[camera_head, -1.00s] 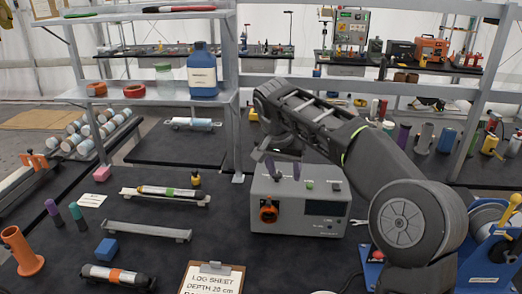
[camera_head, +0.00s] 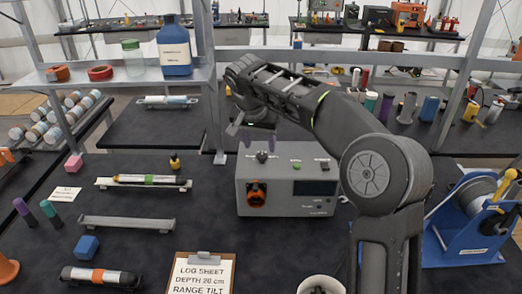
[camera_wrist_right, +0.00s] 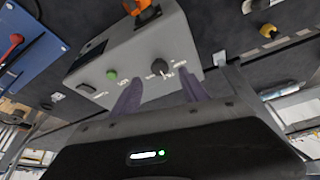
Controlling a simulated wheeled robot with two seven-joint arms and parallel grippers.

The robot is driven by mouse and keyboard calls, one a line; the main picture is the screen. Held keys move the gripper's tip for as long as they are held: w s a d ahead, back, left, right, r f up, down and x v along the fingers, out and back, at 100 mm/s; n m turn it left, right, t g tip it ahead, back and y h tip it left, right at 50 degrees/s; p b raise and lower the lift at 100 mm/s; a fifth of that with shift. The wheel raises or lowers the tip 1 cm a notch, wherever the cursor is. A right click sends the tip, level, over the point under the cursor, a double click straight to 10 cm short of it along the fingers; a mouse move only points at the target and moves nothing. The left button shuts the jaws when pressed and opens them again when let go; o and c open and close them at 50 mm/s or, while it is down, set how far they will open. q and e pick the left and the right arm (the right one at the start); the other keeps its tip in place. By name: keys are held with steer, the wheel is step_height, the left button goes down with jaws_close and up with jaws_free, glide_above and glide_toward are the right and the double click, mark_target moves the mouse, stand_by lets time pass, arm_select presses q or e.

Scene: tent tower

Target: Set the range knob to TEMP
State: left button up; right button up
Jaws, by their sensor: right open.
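The grey instrument box (camera_head: 275,206) stands on the dark table in front of me. Its dark range knob (camera_head: 262,156) is on the top face at the left. The knob also shows in the wrist view (camera_wrist_right: 160,67), with small printed labels around it that I cannot read surely. My right gripper (camera_head: 258,141) is open and empty, its two purple fingers just above and behind the knob. In the wrist view the fingers (camera_wrist_right: 160,80) point toward the knob, one to each side, with no clear contact. My left gripper is out of view.
A green button (camera_head: 297,164) and a black switch (camera_head: 322,163) sit on the same top face. An orange connector (camera_head: 256,193) projects from the box front. A clipboard (camera_head: 203,273) lies in front, a blue winch (camera_head: 470,230) at right, and a shelf post (camera_head: 214,110) rises behind left.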

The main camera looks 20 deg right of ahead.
mark_target(262, 155)
steer(key=x, duration=0.5)
steer(key=shift+p, duration=0.4)
steer(key=shift+r, duration=0.1)
steer(key=shift+c, duration=0.2)
jaws_close()
